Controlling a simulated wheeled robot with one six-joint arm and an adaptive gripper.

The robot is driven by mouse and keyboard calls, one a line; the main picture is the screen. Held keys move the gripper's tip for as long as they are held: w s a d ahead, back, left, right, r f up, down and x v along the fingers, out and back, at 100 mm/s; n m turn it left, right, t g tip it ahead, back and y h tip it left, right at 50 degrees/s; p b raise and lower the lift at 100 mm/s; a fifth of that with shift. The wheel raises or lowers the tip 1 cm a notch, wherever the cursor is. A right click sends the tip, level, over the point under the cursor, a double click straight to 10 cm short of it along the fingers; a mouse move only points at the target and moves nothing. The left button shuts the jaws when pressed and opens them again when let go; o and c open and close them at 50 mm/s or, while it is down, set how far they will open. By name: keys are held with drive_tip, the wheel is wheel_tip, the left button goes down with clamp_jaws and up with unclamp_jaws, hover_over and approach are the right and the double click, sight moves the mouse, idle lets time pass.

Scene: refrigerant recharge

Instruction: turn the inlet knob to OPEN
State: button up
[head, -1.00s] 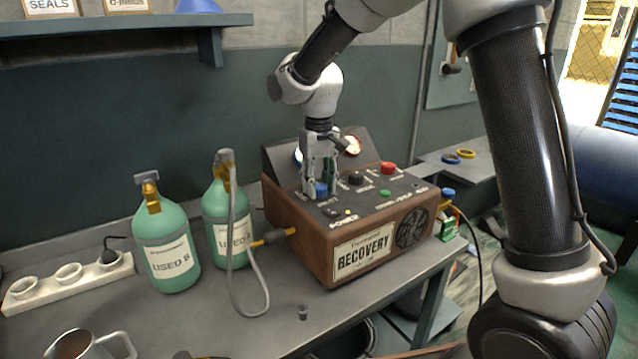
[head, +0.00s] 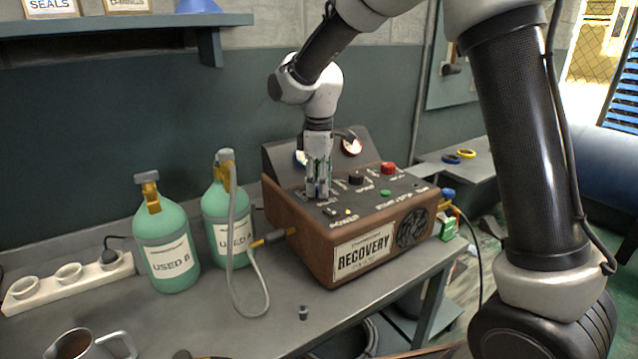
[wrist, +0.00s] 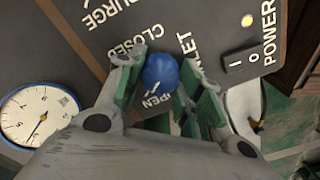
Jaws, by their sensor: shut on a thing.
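The blue inlet knob (wrist: 160,72) is on the dark top panel of the recovery machine (head: 308,255). In the wrist view it sits between the two green-padded fingers of my gripper (head: 318,190), which is shut on it. A small white mark on the knob lies on its lower left side, near the OPEN lettering (wrist: 157,100), which is partly covered. The CLOSED lettering (wrist: 128,47) is at the knob's upper left. In the head view my gripper points down and its fingers hide the knob.
A black knob (head: 356,178), a red knob (head: 389,168) and a green button (head: 385,193) are to the right on the panel. The power switch (wrist: 241,62) is near the inlet knob. Two green cylinders (head: 172,255) (head: 226,225) stand left of the machine; a grey hose loops beside them.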

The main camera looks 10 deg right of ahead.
drive_tip(key=shift+n, duration=0.8)
drive_tip(key=o, duration=1)
drive_tip(key=shift+o, duration=0.2)
wheel_tip(320, 180, up, 12)
